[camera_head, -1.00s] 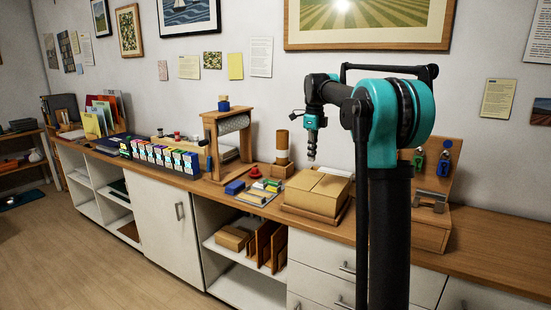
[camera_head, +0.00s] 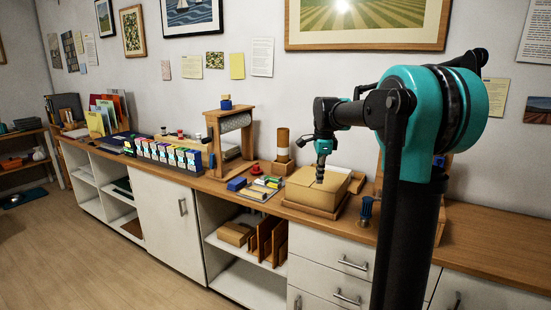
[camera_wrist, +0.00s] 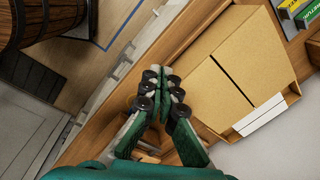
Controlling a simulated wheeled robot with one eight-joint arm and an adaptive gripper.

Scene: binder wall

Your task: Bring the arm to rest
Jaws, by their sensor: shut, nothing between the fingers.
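My gripper (camera_head: 321,176) points down in front of the cardboard box (camera_head: 316,190) in the head view, with its tip overlapping the box there. In the wrist view my gripper (camera_wrist: 158,82) has its fingers together, with nothing seen between them. The cardboard box (camera_wrist: 232,75) lies to the right of the fingers in that view. Whether the fingertips touch anything cannot be told. My arm stands at the right of the head view, its upper part bent toward the wooden counter (camera_head: 500,250).
A row of colourful binders (camera_head: 165,152) stands left on the counter. A wooden frame with a roll (camera_head: 234,124) stands mid-counter, near a blue block (camera_head: 237,184). White drawers (camera_head: 335,262) lie below. In the wrist view a wooden barrel-like bin (camera_wrist: 40,20) is at upper left.

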